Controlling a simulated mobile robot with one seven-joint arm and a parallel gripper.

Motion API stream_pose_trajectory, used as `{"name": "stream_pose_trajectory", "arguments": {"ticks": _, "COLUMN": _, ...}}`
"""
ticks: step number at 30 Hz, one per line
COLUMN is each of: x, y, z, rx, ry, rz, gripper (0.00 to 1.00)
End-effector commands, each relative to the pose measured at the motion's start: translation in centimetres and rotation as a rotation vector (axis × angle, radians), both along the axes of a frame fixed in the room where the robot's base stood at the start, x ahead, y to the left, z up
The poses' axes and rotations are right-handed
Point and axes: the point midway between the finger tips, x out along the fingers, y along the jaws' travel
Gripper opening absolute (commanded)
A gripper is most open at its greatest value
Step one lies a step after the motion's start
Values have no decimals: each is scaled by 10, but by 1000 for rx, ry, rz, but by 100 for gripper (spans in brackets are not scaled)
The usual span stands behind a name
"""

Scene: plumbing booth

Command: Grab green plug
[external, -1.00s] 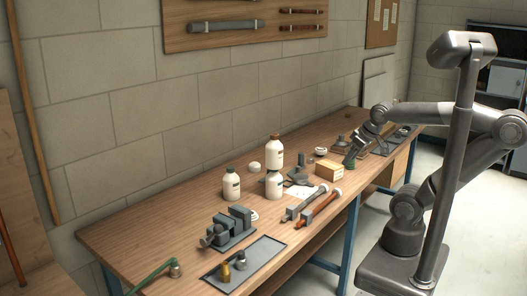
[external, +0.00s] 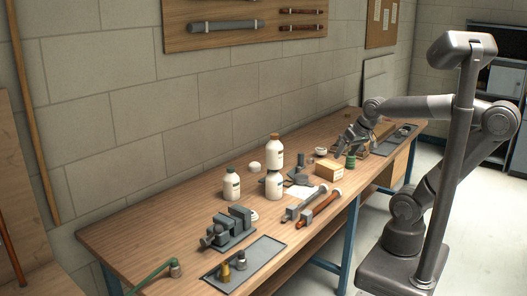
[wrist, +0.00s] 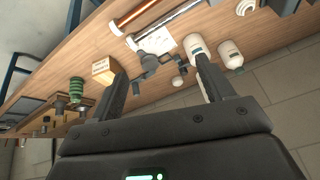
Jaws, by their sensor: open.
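The green plug (external: 350,162) stands on the workbench near its front edge, just right of a cardboard box. It also shows in the wrist view as a ribbed green piece (wrist: 76,92), left of both fingers and outside the space between them. My gripper (external: 344,151) is open and empty, close above the plug and box in the external view. In the wrist view my gripper (wrist: 157,66) points across the bench, with its fingers spread apart.
The cardboard box (external: 328,170) sits close beside the plug. A dark tray (external: 398,143) lies to the right.

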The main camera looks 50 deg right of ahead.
Motion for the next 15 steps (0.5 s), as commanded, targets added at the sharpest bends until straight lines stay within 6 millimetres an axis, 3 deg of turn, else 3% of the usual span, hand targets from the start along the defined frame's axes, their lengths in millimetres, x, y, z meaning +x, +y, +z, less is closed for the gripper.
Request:
{"name": "stream_pose_trajectory", "arguments": {"ticks": 8, "x": 73, "y": -74, "z": 2, "rx": 303, "ry": 24, "rz": -710, "gripper": 74}}
{"name": "stream_pose_trajectory", "arguments": {"ticks": 15, "x": 120, "y": -165, "z": -14, "rx": 573, "ry": 7, "rz": -1338, "gripper": 74}}
